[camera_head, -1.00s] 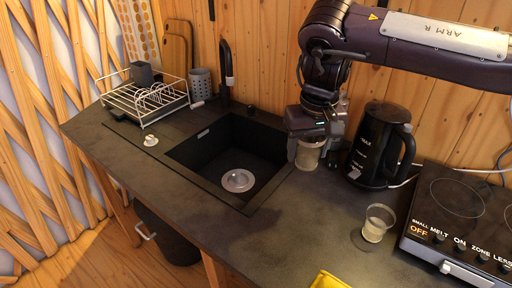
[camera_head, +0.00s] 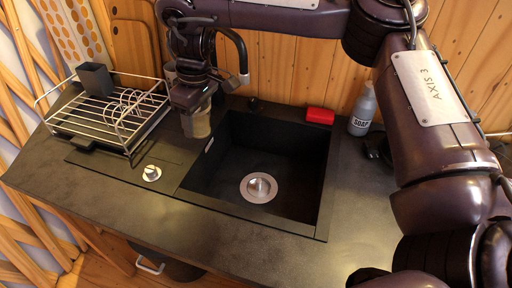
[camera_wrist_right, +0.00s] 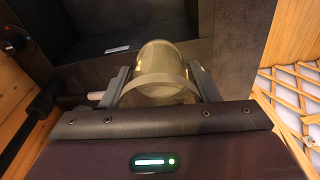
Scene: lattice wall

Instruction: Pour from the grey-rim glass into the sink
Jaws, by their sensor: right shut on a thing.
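My right gripper (camera_head: 190,100) is shut on a glass (camera_head: 201,126), above the counter by the back left corner of the dark sink (camera_head: 303,185). In the right wrist view the glass (camera_wrist_right: 163,62) sits between the two fingers, with a pale yellowish tint and a greyish band near the gripper. I cannot tell its rim colour or its contents for sure. The sink has a round metal drain (camera_head: 258,187) and lies right of the glass in the head view. My left gripper is not in view.
A wire dish rack (camera_head: 107,112) with a dark grey cup (camera_head: 95,79) stands left of the sink. A red block (camera_head: 320,116) and a soap bottle (camera_head: 362,109) stand behind it at the right. The black tap is partly hidden by my arm.

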